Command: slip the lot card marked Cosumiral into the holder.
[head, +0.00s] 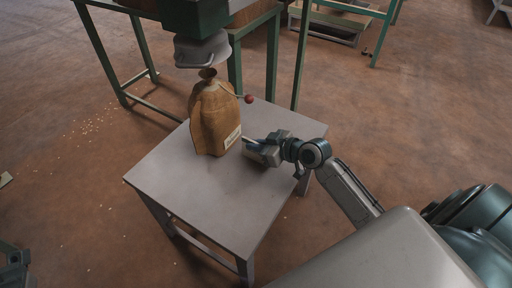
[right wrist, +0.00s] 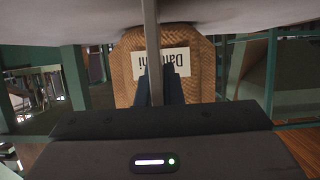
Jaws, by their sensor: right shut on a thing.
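My right gripper (head: 252,144) is shut on a thin flat piece, seen nearly edge-on as a grey upright strip (right wrist: 152,45) in the right wrist view. It looks like a card, but no marking on it shows. In the head view the gripper is just right of a brown woven sack (head: 212,115) standing on the grey table. The sack carries a pale label (head: 233,136). In the right wrist view this label (right wrist: 182,62) has dark upside-down lettering, partly hidden by the strip. I cannot make out a separate holder. Part of my left gripper (head: 15,270) shows at the bottom left corner.
A hopper spout (head: 202,50) hangs right above the sack, with a red-knobbed lever (head: 249,99) beside it. The table top (head: 205,195) is clear in front of the sack. Green frame legs (head: 100,50) stand behind. Small pale bits lie on the floor at left.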

